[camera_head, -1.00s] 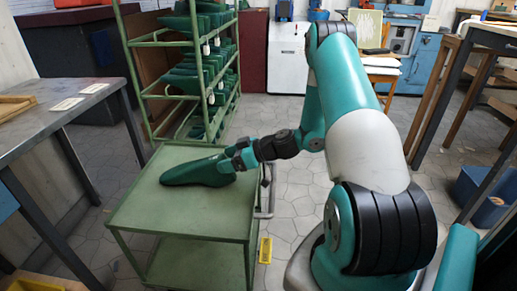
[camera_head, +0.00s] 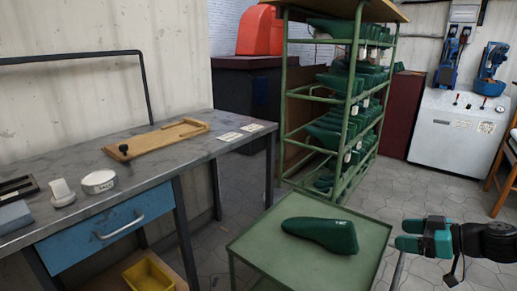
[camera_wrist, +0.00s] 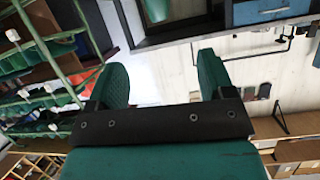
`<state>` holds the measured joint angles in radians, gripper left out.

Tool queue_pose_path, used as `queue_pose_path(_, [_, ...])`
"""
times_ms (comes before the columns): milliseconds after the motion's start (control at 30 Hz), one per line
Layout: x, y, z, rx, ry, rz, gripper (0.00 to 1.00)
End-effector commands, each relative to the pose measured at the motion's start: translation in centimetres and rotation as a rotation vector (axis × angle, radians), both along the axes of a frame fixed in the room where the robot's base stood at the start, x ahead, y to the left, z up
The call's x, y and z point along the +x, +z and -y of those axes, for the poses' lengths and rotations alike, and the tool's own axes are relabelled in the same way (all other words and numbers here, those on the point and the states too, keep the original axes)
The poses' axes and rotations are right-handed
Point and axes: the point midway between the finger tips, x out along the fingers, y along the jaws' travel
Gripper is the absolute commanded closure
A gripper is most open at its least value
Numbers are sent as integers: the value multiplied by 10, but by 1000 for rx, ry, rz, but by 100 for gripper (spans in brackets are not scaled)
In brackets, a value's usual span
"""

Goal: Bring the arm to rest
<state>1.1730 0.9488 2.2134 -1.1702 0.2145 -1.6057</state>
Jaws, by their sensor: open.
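My gripper (camera_head: 408,235) is at the right of the head view, just beyond the right edge of the green cart top. It is open; in the wrist view the two green fingers of my gripper (camera_wrist: 163,78) stand wide apart with nothing between them. A dark green shoe last (camera_head: 322,234) lies on its side or sole on the green cart (camera_head: 275,258); I cannot tell which. The last is apart from my gripper, to its left. Only the wrist end of my arm shows in the head view.
A grey workbench (camera_head: 150,168) with a wooden board (camera_head: 155,143) stands at left. A green rack (camera_head: 287,130) full of lasts stands behind the cart. A white cabinet (camera_head: 455,130) is at back right.

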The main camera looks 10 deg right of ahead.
Motion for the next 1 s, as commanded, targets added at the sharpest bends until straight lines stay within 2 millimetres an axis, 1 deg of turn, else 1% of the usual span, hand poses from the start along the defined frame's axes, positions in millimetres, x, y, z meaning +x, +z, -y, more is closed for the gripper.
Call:
queue_pose_path(67, [6,9,-15,2,45,-30,25])
queue_pose_path(167, [18,29,-53,4,146,-128,25])
queue_pose_path(200, [21,39,-75,1,196,-185,25])
queue_pose_path(267, [22,56,-112,-13,267,-282,25])
queue_pose_path(300, [20,66,-136,-30,308,-351,25])
queue_pose_path(367, [13,82,-172,-62,355,-450,25])
queue_pose_path(400, [5,92,-194,-88,377,-513,25])
queue_pose_path(467, [-10,107,-225,-134,397,-599,25])
queue_pose_path(500, [-22,115,-244,-167,400,-650,25])
queue_pose_path(567, [-40,127,-267,-213,395,-714,25])
queue_pose_path(600, [-53,134,-279,-241,386,-748,25])
queue_pose_path(700, [-81,147,-301,-299,355,-807,25])
queue_pose_path(800, [-106,158,-315,-341,319,-843,25])
queue_pose_path(1000, [-150,173,-330,-393,242,-877,25])
